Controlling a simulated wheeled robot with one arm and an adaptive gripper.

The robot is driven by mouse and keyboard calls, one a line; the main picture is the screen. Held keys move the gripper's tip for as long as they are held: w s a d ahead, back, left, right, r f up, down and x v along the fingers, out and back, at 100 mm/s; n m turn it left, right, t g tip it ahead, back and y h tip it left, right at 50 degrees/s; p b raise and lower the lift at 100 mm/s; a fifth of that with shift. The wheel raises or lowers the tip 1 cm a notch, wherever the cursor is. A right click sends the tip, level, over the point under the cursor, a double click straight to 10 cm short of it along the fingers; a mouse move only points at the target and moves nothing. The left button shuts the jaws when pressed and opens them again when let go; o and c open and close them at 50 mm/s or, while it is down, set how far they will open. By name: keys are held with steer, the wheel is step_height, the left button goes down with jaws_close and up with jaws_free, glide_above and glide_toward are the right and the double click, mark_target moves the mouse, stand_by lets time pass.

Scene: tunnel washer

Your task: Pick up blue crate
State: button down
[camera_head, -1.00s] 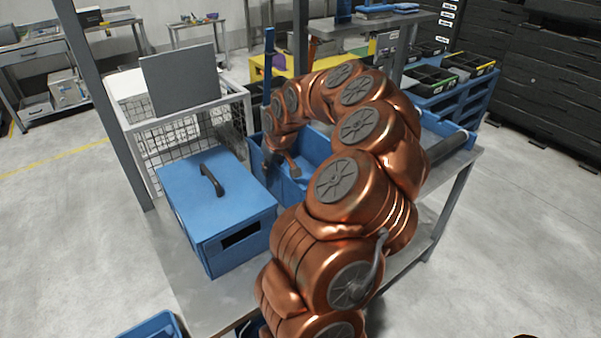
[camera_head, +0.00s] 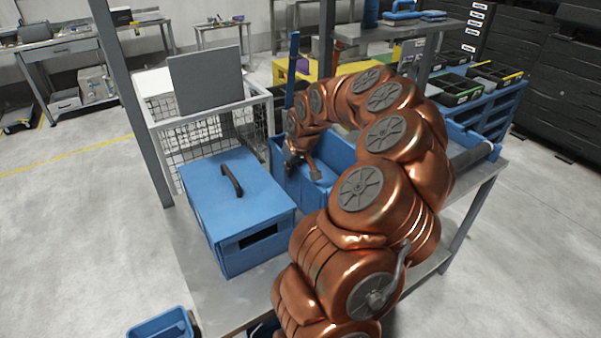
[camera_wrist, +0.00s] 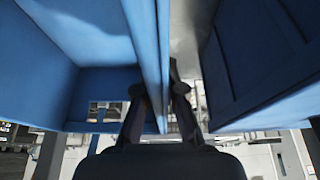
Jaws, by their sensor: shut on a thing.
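The open blue crate (camera_head: 336,152) stands on the grey metal table, just right of the lidded blue box. My arm hides part of its right side. My gripper (camera_head: 300,166) is at the crate's left side, pointing down, with one finger showing inside. In the wrist view the crate's wall (camera_wrist: 147,45) runs between the two fingers of my gripper (camera_wrist: 158,92), which are shut on it. The crate's inside shows to the left of that wall. I cannot tell whether the crate is clear of the table.
The lidded blue box (camera_head: 238,205) with a black handle stands close to the crate's left. A wire basket (camera_head: 215,135) is behind it. A blue pole (camera_head: 293,70) rises behind my gripper. A small blue bin (camera_head: 160,328) is at lower left. Open floor lies left.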

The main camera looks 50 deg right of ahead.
step_height(320, 180, up, 9)
steer(key=shift+f+b, duration=0.2)
steer(key=shift+b, duration=0.5)
steer(key=shift+r, duration=0.45)
